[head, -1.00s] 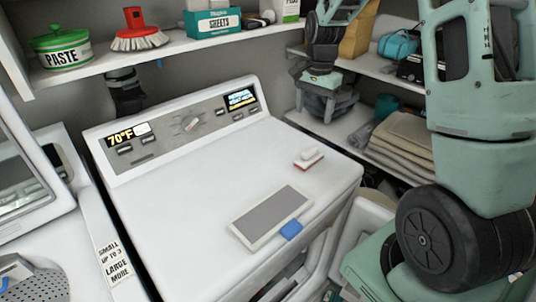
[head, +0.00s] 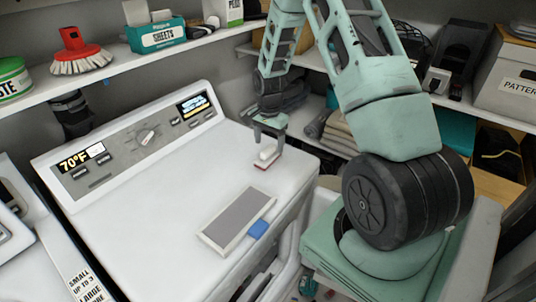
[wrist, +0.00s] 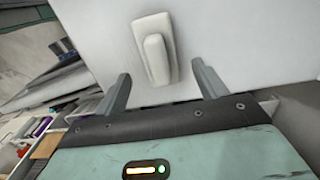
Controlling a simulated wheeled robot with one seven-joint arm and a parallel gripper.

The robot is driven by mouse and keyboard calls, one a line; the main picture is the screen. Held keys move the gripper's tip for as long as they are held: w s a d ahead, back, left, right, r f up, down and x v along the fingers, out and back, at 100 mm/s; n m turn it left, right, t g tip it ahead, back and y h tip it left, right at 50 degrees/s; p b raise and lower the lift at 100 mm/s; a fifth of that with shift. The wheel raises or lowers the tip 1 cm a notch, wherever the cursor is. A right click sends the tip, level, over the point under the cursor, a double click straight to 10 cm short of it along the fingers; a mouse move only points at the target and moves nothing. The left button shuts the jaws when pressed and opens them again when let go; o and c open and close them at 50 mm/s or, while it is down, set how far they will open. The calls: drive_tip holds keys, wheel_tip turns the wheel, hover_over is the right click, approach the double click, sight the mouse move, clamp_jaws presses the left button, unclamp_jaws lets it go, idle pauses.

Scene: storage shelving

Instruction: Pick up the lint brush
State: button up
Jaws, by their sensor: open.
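The lint brush (head: 267,157) is a small white block with a handle and a red underside. It lies on the white top of the machine, near its right edge. My gripper (head: 268,138) is open just above it, pointing down. In the wrist view the brush (wrist: 154,55) shows as a white block with a raised handle, lying between and slightly beyond the two open fingers (wrist: 160,82). No contact between fingers and brush is visible.
A grey-panelled flat piece (head: 238,217) with a blue tab (head: 258,229) is at the machine's front edge. The control panel (head: 140,140) rises behind. Shelves hold a red brush (head: 80,52), a sheets box (head: 155,35) and folded towels (head: 338,128). The machine top's middle is clear.

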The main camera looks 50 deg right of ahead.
sight(268, 148)
drive_tip(key=shift+a+f+p, duration=0.2)
drive_tip(key=shift+f+p, duration=1.3)
drive_tip(key=shift+f, duration=1.1)
drive_tip(key=c, duration=1.1)
